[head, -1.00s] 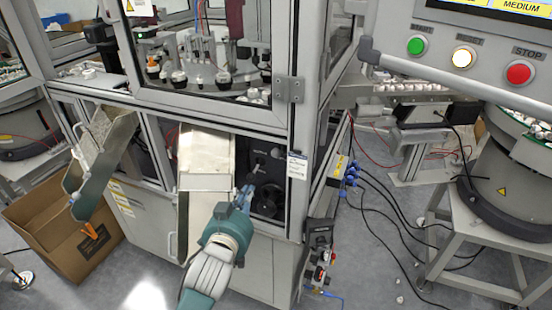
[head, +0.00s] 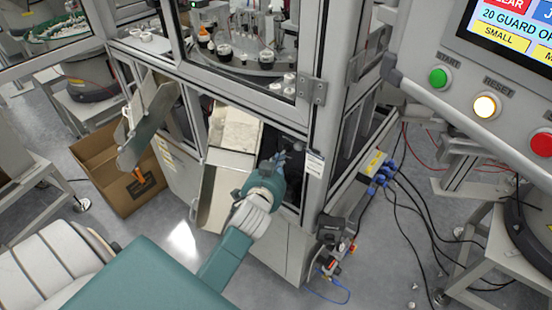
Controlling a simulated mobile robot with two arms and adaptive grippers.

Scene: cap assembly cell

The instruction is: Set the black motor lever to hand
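My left gripper (head: 279,160) reaches into the dark opening in the lower front of the machine cabinet, to the right of the metal chute. Its fingers are small and dark against the black inside, so I cannot tell whether they are open or shut. The black motor lever cannot be made out; my gripper and wrist cover much of the opening (head: 291,189). My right gripper is not in view.
The metal chute (head: 236,135) slopes down just left of my wrist. A cardboard box (head: 118,178) stands on the floor at left. The control panel (head: 440,45) overhangs at upper right. Blue connectors and black cables (head: 385,174) hang right of the cabinet.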

